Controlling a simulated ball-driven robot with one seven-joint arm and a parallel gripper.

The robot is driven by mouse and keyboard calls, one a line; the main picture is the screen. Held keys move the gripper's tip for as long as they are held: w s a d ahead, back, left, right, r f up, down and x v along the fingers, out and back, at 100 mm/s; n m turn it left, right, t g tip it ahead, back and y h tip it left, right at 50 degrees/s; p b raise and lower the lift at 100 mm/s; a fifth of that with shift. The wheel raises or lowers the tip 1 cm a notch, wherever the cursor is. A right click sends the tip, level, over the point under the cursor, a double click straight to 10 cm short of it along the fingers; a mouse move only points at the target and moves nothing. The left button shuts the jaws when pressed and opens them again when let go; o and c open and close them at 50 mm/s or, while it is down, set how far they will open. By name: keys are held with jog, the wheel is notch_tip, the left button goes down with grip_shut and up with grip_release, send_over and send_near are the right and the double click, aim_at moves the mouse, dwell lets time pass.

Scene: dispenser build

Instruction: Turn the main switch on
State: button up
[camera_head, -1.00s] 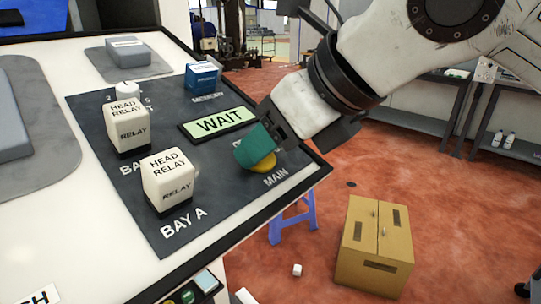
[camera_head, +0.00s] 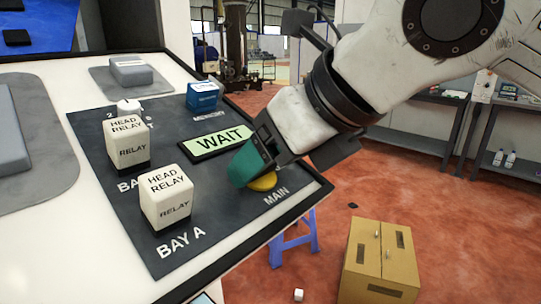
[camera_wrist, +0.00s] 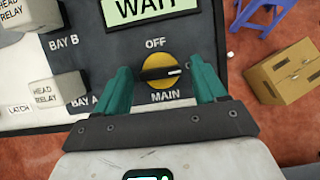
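The main switch is a round yellow knob (camera_wrist: 158,68) with a dark bar handle across it. A white mark on the handle points right in the wrist view. The label OFF stands above the knob and MAIN below it; no ON label is visible. In the head view the yellow knob (camera_head: 263,182) is partly hidden by a teal finger. My gripper (camera_head: 250,165) is over the panel at the knob. In the wrist view its two teal fingers stand apart, one on each side of the knob, with gaps between; the gripper (camera_wrist: 163,82) holds nothing.
The dark panel (camera_head: 220,215) carries a green WAIT display (camera_head: 217,142), a blue MEMORY block (camera_head: 202,97) and two white relay blocks (camera_head: 126,143) (camera_head: 166,197). A cardboard box (camera_head: 381,262) and blue stool (camera_head: 293,240) stand on the floor beyond the panel's edge.

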jog(key=shift+o, duration=0.3)
jog(key=shift+r, duration=0.1)
jog(key=v, duration=1)
jog(key=shift+s+d+r, duration=0.2)
